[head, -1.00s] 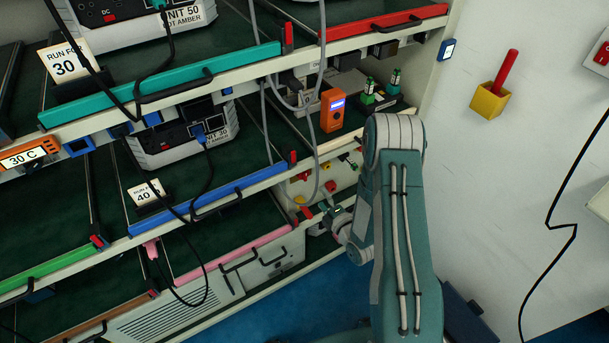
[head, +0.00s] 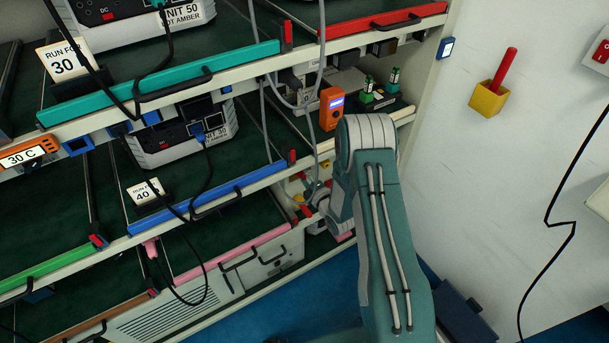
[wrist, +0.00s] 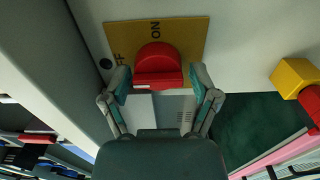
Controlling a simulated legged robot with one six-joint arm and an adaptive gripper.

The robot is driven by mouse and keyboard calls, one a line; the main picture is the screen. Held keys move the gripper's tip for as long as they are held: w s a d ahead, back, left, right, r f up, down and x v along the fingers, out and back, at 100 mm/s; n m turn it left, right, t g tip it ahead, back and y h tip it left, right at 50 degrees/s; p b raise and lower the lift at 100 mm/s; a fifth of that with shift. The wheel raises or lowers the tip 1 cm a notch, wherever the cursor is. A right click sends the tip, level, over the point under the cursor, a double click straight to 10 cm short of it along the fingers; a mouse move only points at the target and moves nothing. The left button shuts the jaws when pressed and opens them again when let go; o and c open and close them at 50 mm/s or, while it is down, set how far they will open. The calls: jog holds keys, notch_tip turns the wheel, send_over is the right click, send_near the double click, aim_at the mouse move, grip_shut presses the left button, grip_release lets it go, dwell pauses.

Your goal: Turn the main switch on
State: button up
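The main switch is a red rotary knob (wrist: 158,68) on a yellow plate (wrist: 190,35) in the wrist view. "ON" is printed above the knob, and part of "OFF" shows to its upper left. My gripper (wrist: 161,82) is open, with one finger on each side of the knob's near part. Small gaps seem to show between the fingers and the knob; I cannot tell if either touches. In the head view my arm covers most of the switch area, and I cannot make out the knob there.
A yellow block with a red part (wrist: 293,78) sits right of the switch. In the head view, an orange meter (head: 331,108) stands on the shelf above my arm. Rack shelves with cables fill the left; a yellow holder with a red handle (head: 489,98) is on the right wall.

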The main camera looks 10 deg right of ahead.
jog(key=c, duration=0.5)
jog(key=shift+s+m, duration=0.1)
jog(key=shift+m, duration=0.2)
jog(key=m, duration=0.2)
jog(key=shift+m, duration=0.4)
jog(key=m, duration=0.4)
jog(key=shift+f+m, duration=0.1)
jog(key=shift+m, duration=0.2)
jog(key=m, duration=0.4)
jog(key=shift+m, duration=2.2)
